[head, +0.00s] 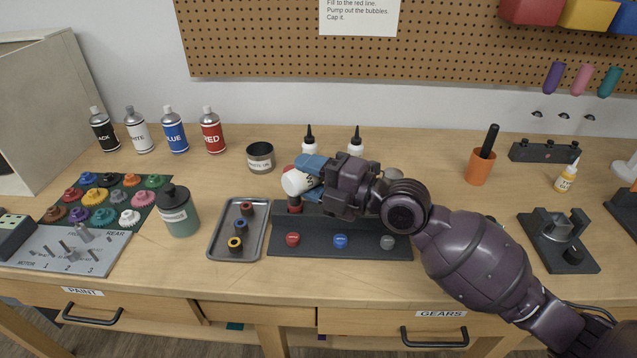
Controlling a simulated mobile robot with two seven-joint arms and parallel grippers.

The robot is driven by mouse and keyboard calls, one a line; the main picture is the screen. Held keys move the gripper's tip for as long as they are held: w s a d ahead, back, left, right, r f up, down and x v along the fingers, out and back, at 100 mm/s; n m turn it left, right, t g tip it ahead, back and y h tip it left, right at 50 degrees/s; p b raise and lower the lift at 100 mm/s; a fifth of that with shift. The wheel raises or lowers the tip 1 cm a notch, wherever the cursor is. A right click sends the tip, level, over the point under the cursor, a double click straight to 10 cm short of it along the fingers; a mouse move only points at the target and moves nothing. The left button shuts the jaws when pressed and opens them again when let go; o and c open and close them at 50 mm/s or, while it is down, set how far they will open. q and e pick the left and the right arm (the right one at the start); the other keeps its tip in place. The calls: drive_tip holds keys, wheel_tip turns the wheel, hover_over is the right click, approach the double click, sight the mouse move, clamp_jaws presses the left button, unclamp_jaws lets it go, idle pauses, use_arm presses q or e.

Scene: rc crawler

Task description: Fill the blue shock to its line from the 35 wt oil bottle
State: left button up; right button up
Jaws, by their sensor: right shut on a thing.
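My right gripper (311,172), with blue fingertips, is shut on a white bottle (293,182). The bottle is tipped over, its rounded white end pointing left; its label is mostly covered and I cannot read it. Its nozzle is hidden. The bottle is above the left part of a dark shock stand (315,246). The stand has a red cap (292,239), a blue cap (340,241) and a grey cap (388,242) along its front. The blue shock and its fill line are hidden behind my right gripper and forearm. My left gripper is not in view.
Two white dropper bottles (310,138) (356,141) stand behind the stand. A metal tray (217,243) with small rings and a green-grey jar (178,212) are to the left. An orange cup (480,168) stands right.

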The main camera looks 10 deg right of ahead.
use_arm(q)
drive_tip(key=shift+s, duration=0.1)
use_arm(e)
drive_tip(key=shift+d+f+n+h+b, duration=0.1)
drive_tip(key=shift+f+n+h+b, duration=0.25)
drive_tip(key=shift+n, duration=0.25)
drive_tip(key=shift+w+d+f+n+g+h, duration=0.2)
drive_tip(key=shift+f+n+g+h, duration=0.15)
drive_tip(key=shift+f+n, duration=0.4)
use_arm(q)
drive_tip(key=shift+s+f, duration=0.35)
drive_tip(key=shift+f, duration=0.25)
use_arm(e)
drive_tip(key=n, duration=0.1)
drive_tip(key=f+n+h, duration=0.1)
drive_tip(key=shift+d+n, duration=0.2)
drive_tip(key=shift+n, duration=0.15)
